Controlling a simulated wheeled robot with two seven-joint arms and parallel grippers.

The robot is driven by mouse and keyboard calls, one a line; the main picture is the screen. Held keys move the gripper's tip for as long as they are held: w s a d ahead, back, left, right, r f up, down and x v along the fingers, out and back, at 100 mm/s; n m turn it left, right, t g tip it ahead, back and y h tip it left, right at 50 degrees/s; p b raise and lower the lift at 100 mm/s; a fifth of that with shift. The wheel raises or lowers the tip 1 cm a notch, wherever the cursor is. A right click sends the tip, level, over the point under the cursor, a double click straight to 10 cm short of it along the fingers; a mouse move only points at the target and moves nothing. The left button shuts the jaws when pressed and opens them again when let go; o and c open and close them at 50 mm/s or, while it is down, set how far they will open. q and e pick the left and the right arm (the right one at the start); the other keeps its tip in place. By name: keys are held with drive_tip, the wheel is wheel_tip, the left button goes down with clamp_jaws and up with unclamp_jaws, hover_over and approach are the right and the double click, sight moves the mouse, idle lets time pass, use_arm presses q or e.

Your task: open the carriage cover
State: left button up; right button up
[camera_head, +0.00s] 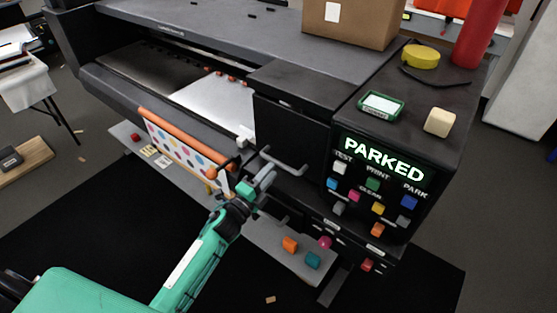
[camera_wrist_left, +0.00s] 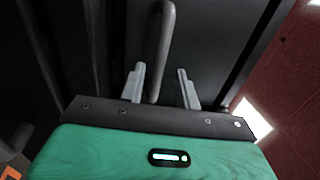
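The carriage cover (camera_head: 292,127) is a dark panel on the large black printer, left of the control panel, and it appears shut. Its grey bar handle (camera_head: 284,163) sticks out at the lower front. My left gripper (camera_head: 266,179) is just in front of and below the handle's left part. In the left wrist view my left gripper (camera_wrist_left: 160,88) is open. The handle (camera_wrist_left: 165,45) runs between its two grey fingers there, with visible gaps on both sides. I cannot tell how deep the bar sits between them. My right gripper is not in view.
The control panel (camera_head: 381,179) reads PARKED above several coloured buttons. An orange roller with a dotted print (camera_head: 185,150) hangs left of my gripper. A cardboard box (camera_head: 350,22), a yellow roll (camera_head: 421,56) and a green-framed device (camera_head: 381,106) rest on top. Small blocks lie on the lower shelf (camera_head: 270,240).

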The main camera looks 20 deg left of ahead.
sight(278, 161)
use_arm(q)
drive_tip(key=shift+p+x, duration=0.4)
drive_tip(key=shift+x, duration=2.1)
clamp_jaws()
